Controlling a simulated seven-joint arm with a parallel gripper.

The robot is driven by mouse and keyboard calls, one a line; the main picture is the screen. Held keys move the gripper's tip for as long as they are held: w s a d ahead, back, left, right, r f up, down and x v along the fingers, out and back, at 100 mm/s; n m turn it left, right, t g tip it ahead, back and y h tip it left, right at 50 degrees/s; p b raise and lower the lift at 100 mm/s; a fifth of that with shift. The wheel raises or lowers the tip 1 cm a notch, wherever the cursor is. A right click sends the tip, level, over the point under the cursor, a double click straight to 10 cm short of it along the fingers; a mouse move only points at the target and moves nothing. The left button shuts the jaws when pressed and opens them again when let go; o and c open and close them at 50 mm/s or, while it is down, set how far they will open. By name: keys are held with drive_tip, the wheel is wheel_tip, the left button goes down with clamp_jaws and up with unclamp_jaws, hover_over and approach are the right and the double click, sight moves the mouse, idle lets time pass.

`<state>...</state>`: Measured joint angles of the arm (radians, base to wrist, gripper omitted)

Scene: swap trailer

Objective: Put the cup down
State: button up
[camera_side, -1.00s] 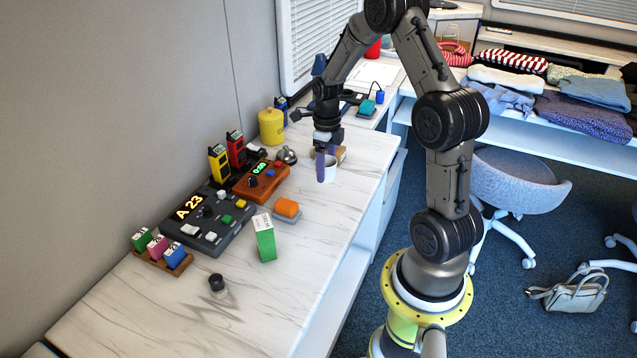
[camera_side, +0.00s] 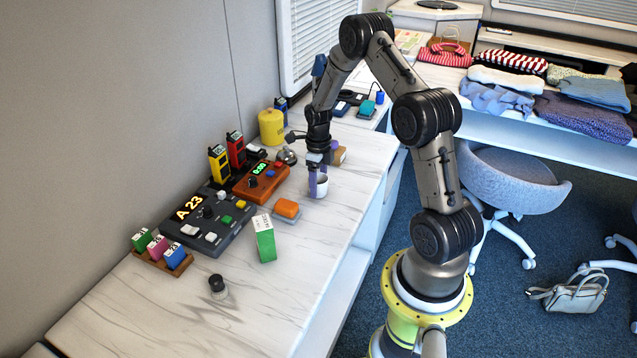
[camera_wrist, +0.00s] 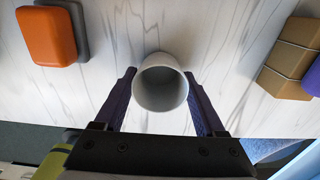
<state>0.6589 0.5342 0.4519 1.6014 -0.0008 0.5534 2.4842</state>
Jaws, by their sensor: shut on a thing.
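A white cup (camera_side: 319,187) is upright between the purple fingers of my gripper (camera_side: 317,180), low over the white marbled counter in the side view. In the wrist view the cup (camera_wrist: 161,82) shows its open, empty mouth, with one finger of my gripper (camera_wrist: 160,100) on each side of it. The gripper is shut on the cup. I cannot tell for certain whether the cup's base touches the counter.
An orange block on a grey base (camera_side: 287,208) stands to the front left of the cup. A brown box (camera_side: 339,155) is behind it. An orange device with a green display (camera_side: 262,180) is to the left. The marbled counter (camera_side: 330,225) in front is clear.

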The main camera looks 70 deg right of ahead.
drive_tip(key=o, duration=1.4)
drive_tip(key=shift+f, duration=0.15)
wheel_tip(320, 180, up, 11)
drive_tip(key=a+r+n+t, duration=0.1)
drive_tip(key=a+r+n, duration=0.8)
drive_tip(key=r, duration=0.2)
drive_tip(key=s+a+r+n+t, duration=0.2)
drive_tip(key=s+a+r+n, duration=0.1)
drive_tip(key=s+a+n, duration=0.6)
drive_tip(key=s+a+r+n+t, duration=0.2)
drive_tip(key=s+a+n, duration=0.7)
drive_tip(key=n, duration=0.9)
wheel_tip(320, 180, up, 2)
drive_tip(key=shift+s+t, duration=0.25)
drive_tip(key=shift+t, duration=0.05)
